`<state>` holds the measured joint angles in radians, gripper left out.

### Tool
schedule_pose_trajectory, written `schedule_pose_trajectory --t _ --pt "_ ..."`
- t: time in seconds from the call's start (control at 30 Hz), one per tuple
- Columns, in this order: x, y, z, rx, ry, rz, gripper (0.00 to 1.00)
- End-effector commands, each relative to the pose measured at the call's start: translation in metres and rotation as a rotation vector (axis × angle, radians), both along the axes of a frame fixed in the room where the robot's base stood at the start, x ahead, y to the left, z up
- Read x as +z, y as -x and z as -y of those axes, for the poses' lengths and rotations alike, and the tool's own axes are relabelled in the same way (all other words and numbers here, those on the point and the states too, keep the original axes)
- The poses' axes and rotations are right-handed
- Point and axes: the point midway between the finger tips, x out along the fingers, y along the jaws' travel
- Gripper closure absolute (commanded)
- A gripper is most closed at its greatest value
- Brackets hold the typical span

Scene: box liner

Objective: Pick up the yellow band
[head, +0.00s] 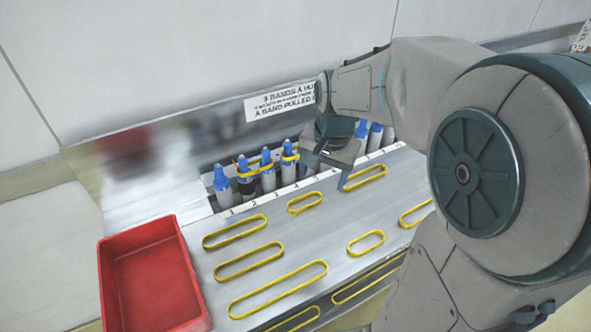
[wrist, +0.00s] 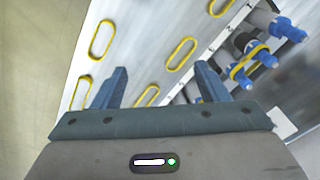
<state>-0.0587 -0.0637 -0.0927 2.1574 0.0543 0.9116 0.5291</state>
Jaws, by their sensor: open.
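Several yellow bands lie flat as loops on the metal counter, among them a long one at the front (head: 278,290), a short one (head: 305,203) and one beside my gripper (head: 365,178). Which one the task means cannot be told. My gripper (head: 345,178) is over the back right of the counter, partly hidden by my arm. In the wrist view my gripper (wrist: 162,72) is open and empty; one band (wrist: 181,54) shows beyond the fingertips, another (wrist: 148,96) lower between the fingers, partly covered by the gripper body.
A red tray (head: 152,228) stands at the left end of the counter (head: 330,215), empty. A numbered white strip (head: 285,190) edges the cylinder row. A sign (head: 282,100) hangs on the metal back panel. Further bands show on a lower level at the front (head: 295,320).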

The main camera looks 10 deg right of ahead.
Motion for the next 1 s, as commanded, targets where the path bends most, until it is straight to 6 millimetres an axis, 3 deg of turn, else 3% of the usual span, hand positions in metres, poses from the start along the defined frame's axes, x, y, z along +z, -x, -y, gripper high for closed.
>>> schedule_pose_trajectory --t 0.2,0.43,0.6,0.77,1.0 --pt "-0.04 -0.071 0.004 -0.303 -0.021 -0.082 0.33" --pt "-0.085 -0.122 0.008 -0.555 -0.011 -0.133 0.33" --pt "-0.102 -0.138 0.009 -0.645 -0.004 -0.146 0.33" --pt "-0.12 -0.141 0.009 -0.666 -0.002 -0.152 0.33" --pt "-0.167 -0.141 0.009 -0.663 -0.001 -0.153 0.33"
